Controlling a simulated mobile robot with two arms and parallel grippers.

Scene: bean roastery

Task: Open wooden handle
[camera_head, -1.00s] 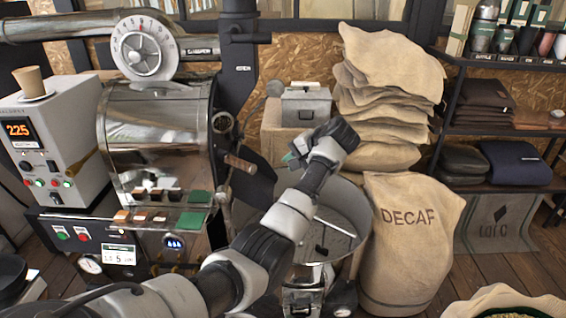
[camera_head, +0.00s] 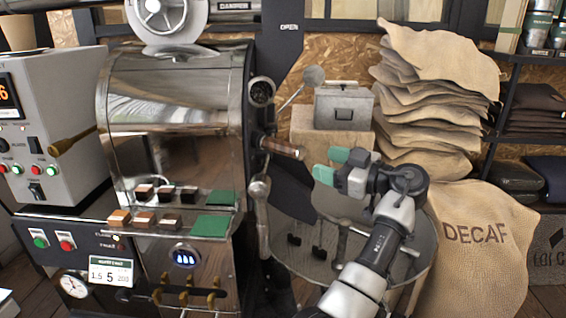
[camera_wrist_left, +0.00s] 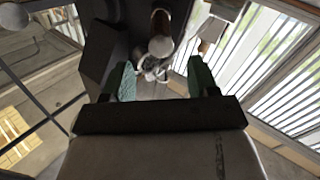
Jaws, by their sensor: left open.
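The wooden handle (camera_head: 282,148) is a short brown grip with a metal end. It sticks out to the right from the front of the shiny roaster drum (camera_head: 170,110). My left gripper (camera_head: 330,165) has green fingertips. It is open and empty, to the right of the handle's end and apart from it. In the left wrist view, the spread fingers (camera_wrist_left: 163,80) have nothing between them. A brown rod with a pale round end (camera_wrist_left: 160,46) shows just beyond them; I cannot tell surely that it is the same handle. My right gripper is not in view.
The round metal cooling tray (camera_head: 420,255) is below my left arm. A lever with a ball knob (camera_head: 314,77) rises behind the handle. A grey metal box (camera_head: 343,108) and stacked sacks (camera_head: 430,100) stand behind. The DECAF sack (camera_head: 475,260) is at right.

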